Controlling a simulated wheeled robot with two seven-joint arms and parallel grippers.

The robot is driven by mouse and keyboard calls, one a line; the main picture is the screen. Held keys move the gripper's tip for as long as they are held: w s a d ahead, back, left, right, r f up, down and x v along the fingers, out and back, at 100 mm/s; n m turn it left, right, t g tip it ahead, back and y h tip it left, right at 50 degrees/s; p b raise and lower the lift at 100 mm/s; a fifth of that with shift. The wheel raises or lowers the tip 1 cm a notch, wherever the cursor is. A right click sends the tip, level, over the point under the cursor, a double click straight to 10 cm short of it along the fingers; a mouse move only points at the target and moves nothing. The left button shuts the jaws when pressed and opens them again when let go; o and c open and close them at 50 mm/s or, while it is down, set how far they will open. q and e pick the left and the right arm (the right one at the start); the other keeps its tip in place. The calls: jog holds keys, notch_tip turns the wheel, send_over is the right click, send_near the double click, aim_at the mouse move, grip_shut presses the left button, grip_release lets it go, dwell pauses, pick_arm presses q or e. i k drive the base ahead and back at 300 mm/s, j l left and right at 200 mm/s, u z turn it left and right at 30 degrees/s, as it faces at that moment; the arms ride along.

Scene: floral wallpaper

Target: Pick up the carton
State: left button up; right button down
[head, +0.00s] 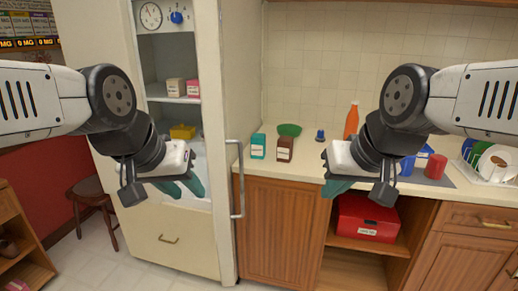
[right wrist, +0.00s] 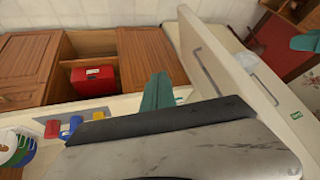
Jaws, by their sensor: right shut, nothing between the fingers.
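A small teal carton (head: 258,146) stands upright on the counter beside the open fridge. A dark brown carton (head: 284,148) stands just to its right. I cannot tell from the pictures which one the task means. My left gripper (head: 184,187) hangs in front of the open fridge, left of both cartons; its teal fingers are partly hidden by its wrist. My right gripper (head: 337,187) is shut and empty in front of the counter edge, to the right of the cartons. In the right wrist view its teal fingers (right wrist: 157,92) are together, with no carton between them.
The open fridge (head: 170,236) has a long handle (head: 238,180) left of the cartons. A green bowl (head: 289,130), an orange bottle (head: 351,121) and a red cup (head: 436,166) stand on the counter. A red box (head: 366,217) sits on a shelf below. A stool (head: 90,190) stands left.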

aim_at(257, 141)
jog(key=i+l+z, duration=0.15)
jog(key=l, duration=0.3)
jog(key=i+l+z, duration=0.1)
jog(key=i+l, duration=0.3)
jog(key=i+l+u, duration=0.2)
jog(key=u, duration=0.25)
jog(key=i+l+u, duration=0.55)
jog(key=u, duration=0.25)
jog(key=i+l+u, duration=0.2)
jog(key=u, duration=0.2)
